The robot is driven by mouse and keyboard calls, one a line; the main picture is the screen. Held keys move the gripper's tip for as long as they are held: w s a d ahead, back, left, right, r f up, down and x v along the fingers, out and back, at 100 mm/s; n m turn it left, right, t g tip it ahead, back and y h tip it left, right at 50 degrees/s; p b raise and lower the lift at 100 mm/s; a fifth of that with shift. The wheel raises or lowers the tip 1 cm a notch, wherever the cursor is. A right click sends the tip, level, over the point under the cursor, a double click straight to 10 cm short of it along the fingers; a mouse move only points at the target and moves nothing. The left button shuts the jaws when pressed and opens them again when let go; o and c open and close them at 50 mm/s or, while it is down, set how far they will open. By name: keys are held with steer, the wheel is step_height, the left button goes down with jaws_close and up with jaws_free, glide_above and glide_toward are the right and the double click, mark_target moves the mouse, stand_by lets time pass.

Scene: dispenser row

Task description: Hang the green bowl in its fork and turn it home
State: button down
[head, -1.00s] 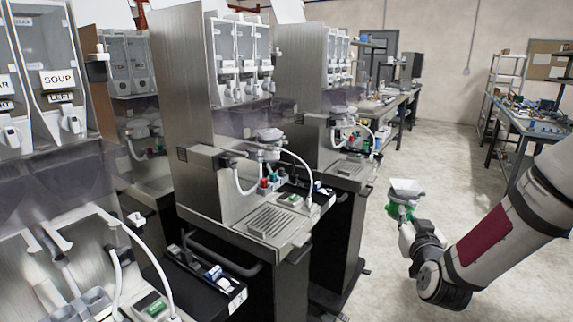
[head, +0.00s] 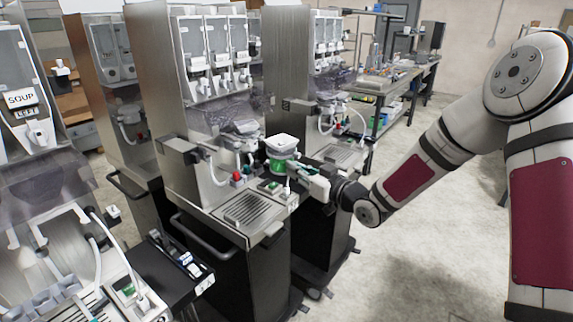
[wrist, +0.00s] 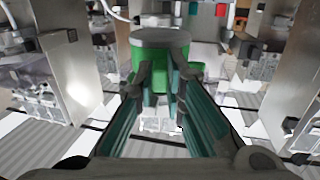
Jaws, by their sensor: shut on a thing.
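A drip grate (head: 246,208) lies on the middle dispenser's shelf, with a red knob (head: 236,176) and a white hose beside it. A soup dispenser (head: 28,120) stands at the left. Open floor (head: 400,240) lies at the right.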

steer(key=s+a+r+n+g+y+p, duration=0.1)
steer(key=s+a+n+g+y+p, duration=0.1)
steer(key=s+a+g+y, duration=0.15)
steer(key=b+x, duration=0.3)
steer(key=x, duration=0.5)
steer(key=shift+w+r+t+h, duration=0.25)
steer(key=shift+w+t+h, duration=0.05)
steer(key=shift+t+h, duration=0.15)
stand_by(0.3)
steer(key=shift+s+d, duration=0.1)
steer(key=shift+d, duration=0.05)
stand_by(0.5)
steer(key=shift+b+x, duration=1.15)
steer(key=shift+x, duration=0.9)
steer(key=shift+b+x, duration=0.85)
steer(key=shift+x, duration=0.65)
